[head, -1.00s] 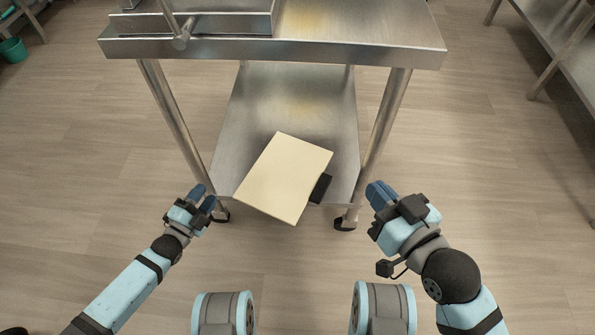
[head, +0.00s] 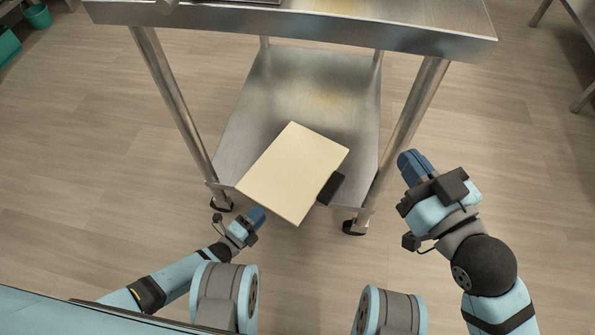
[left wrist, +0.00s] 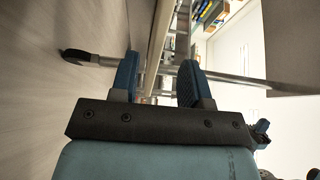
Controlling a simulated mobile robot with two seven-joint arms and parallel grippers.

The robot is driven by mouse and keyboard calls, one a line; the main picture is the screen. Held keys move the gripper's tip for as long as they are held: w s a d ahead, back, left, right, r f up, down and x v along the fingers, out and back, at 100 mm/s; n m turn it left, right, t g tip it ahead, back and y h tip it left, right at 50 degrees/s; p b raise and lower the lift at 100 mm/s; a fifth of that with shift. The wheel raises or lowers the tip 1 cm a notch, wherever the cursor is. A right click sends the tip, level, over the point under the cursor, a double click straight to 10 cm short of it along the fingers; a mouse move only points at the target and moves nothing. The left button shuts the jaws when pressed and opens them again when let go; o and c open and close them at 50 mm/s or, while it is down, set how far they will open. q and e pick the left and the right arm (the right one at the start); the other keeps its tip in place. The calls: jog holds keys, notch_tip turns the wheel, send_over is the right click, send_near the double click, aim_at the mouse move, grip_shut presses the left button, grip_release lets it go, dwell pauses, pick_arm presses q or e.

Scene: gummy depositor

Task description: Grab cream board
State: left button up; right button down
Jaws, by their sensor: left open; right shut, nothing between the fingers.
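The cream board (head: 293,172) lies at an angle on the lower shelf of the steel table, its near corner jutting past the shelf's front edge. My left gripper (head: 258,215) is open just in front of the board's near left edge. In the left wrist view the board (left wrist: 157,40) shows edge-on as a pale strip, lined up between the open fingers of my left gripper (left wrist: 157,78); I cannot tell whether it lies between the tips. My right gripper (head: 410,162) is shut and empty, to the right of the table's front right leg.
The steel lower shelf (head: 312,85) is bare behind the board. A dark block (head: 330,188) sits at the board's right edge. Table legs (head: 172,100) stand on both sides, under the table top (head: 330,30). Teal bins (head: 38,16) stand far left. The floor around is clear.

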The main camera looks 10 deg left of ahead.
aim_at(269, 202)
pick_arm(q)
jog(key=b+x, duration=0.1)
jog(key=x, duration=0.2)
jog(key=b+x, duration=0.1)
jog(key=shift+w+a+f+b, duration=0.1)
jog(key=shift+w+f+b, duration=0.15)
jog(key=shift+f+b, duration=0.1)
jog(key=shift+w, duration=0.3)
jog(key=shift+w+d+r, duration=0.15)
jog(key=shift+w+d, duration=0.05)
jog(key=shift+d, duration=0.1)
grip_shut()
jog(key=shift+r, duration=0.15)
pick_arm(e)
jog(key=shift+w+d+r+n+t, duration=0.2)
jog(key=shift+w+d+n+t, duration=0.3)
jog(key=shift+n, duration=0.5)
